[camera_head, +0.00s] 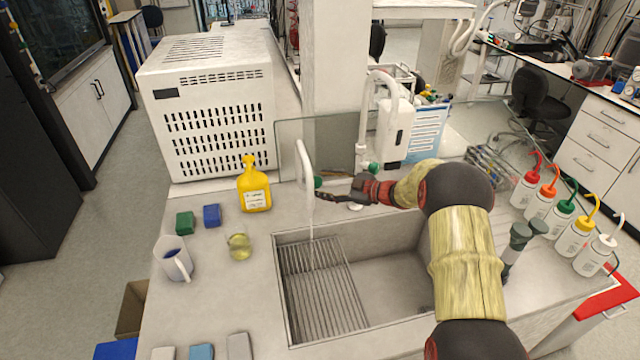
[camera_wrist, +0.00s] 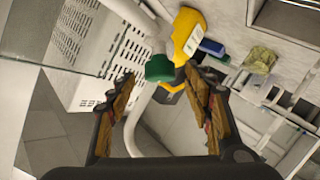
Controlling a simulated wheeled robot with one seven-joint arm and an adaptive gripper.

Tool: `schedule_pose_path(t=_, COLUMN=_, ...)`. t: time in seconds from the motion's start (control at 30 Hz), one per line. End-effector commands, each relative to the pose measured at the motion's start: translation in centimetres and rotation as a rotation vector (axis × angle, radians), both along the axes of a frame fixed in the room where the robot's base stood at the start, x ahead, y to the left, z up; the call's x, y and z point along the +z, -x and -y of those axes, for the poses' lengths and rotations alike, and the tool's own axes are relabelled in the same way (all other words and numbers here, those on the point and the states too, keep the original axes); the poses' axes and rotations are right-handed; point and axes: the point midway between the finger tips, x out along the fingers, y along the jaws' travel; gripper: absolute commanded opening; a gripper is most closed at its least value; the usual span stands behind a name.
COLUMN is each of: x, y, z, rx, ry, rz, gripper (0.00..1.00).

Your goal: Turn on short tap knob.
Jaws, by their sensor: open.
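The short white tap (camera_head: 303,160) stands at the back left of the sink. Its green knob (camera_head: 318,182) is on its right side and also shows in the wrist view (camera_wrist: 159,67). A thin pale streak like running water (camera_head: 311,222) hangs below the spout. My gripper (camera_head: 322,195) reaches in from the right, its fingertips close to the knob. In the wrist view my gripper (camera_wrist: 159,76) is open, and the knob appears between the two fingertips. I cannot tell whether either finger touches it. The white tap pipe (camera_wrist: 133,125) also shows between the fingers.
A taller tap (camera_head: 365,125) with a green knob (camera_head: 373,168) stands just behind my gripper. A yellow bottle (camera_head: 254,190), a beaker (camera_head: 239,246) and a jug (camera_head: 173,260) are left of the sink (camera_head: 390,322). Several wash bottles (camera_head: 565,222) line the right side.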

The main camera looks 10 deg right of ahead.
Motion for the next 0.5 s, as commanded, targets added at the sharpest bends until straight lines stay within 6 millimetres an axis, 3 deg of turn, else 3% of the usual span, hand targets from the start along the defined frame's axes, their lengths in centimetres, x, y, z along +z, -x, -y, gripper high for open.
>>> schedule_pose_path(t=0.23, x=1.3, y=3.5, z=3.9, rx=-0.003, ry=0.001, rz=0.001, gripper=0.51)
schedule_pose_path(t=0.5, x=2.2, y=5.9, z=6.5, rx=-0.002, ry=0.001, rz=0.001, gripper=0.51)
